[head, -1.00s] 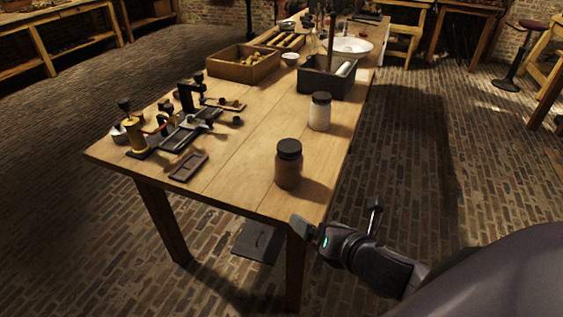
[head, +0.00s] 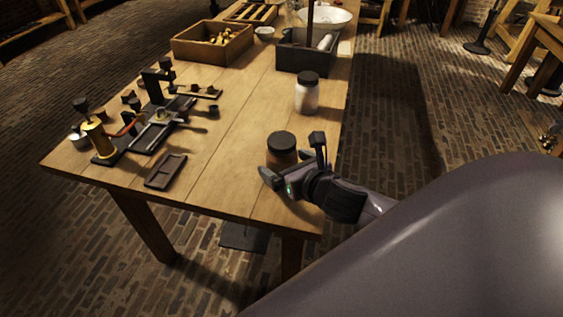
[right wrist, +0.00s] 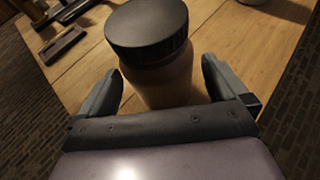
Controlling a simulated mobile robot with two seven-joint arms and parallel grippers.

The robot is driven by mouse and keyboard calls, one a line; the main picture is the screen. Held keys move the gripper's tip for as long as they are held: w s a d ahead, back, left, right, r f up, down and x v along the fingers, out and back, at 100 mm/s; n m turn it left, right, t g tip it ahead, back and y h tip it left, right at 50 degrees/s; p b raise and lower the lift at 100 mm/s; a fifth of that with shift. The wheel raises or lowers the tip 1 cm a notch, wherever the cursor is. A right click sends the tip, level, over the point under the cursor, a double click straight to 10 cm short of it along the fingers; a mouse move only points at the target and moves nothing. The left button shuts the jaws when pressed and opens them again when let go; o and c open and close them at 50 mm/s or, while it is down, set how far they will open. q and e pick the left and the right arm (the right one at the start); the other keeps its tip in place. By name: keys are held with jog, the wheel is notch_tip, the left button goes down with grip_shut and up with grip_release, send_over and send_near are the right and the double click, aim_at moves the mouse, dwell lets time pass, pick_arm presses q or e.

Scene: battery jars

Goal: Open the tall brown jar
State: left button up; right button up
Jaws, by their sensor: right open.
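The tall brown jar (head: 281,154) stands upright near the front right corner of the wooden table, its black lid (head: 281,141) on. My right gripper (head: 292,160) is open at the near side of the jar, its fingers spread to either side. In the right wrist view the jar (right wrist: 158,78) stands between and just beyond the open fingers (right wrist: 163,80), with the black lid (right wrist: 147,28) above them. I cannot tell whether a finger touches the jar. My gripper hides the jar's lower part in the head view. My left gripper is not in view.
A white jar (head: 307,95) with a dark lid stands behind the brown one. A dark box (head: 300,64) and a wooden crate (head: 208,48) are farther back. A metal apparatus (head: 150,130) and a small dark tray (head: 166,171) are at the left. The table's middle is clear.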

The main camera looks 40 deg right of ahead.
jog(key=shift+x, duration=1.2)
jog(key=c, duration=1.2)
jog(key=shift+r, duration=0.1)
notch_tip(320, 180, up, 20)
jog(key=p, duration=0.4)
jog(key=o, duration=0.6)
jog(key=c, duration=0.8)
jog(key=shift+c, duration=0.2)
